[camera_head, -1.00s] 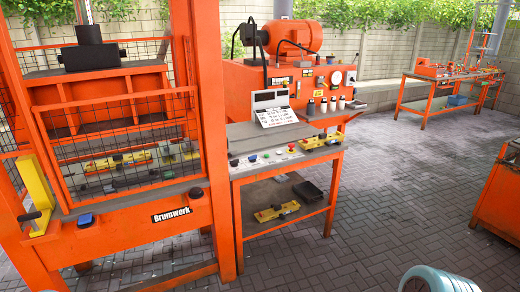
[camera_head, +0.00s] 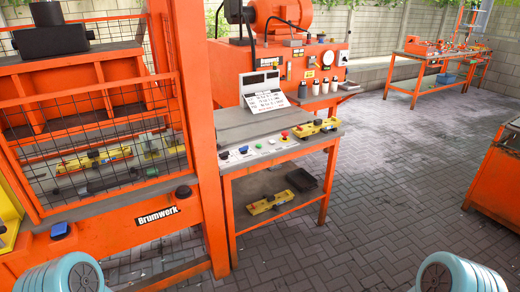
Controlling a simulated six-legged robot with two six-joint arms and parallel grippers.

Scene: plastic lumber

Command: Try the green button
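A row of small buttons lies along the front edge of an orange workbench (camera_head: 230,180) with a grey top, at the middle of the view. A red button (camera_head: 284,135) is at the right end of the row, and a blue button (camera_head: 243,150) is further left. A small button that looks green (camera_head: 271,141) sits between them; its colour is hard to be sure of at this size. Teal rounded parts of my own arms show at the bottom left and bottom right. Neither gripper shows, and nothing of mine touches the buttons.
A large orange press (camera_head: 205,130) with a wire mesh guard stands left of the bench. Yellow tools (camera_head: 270,203) lie on the lower shelf and at the top's right. Paved floor (camera_head: 350,220) is clear in front and right.

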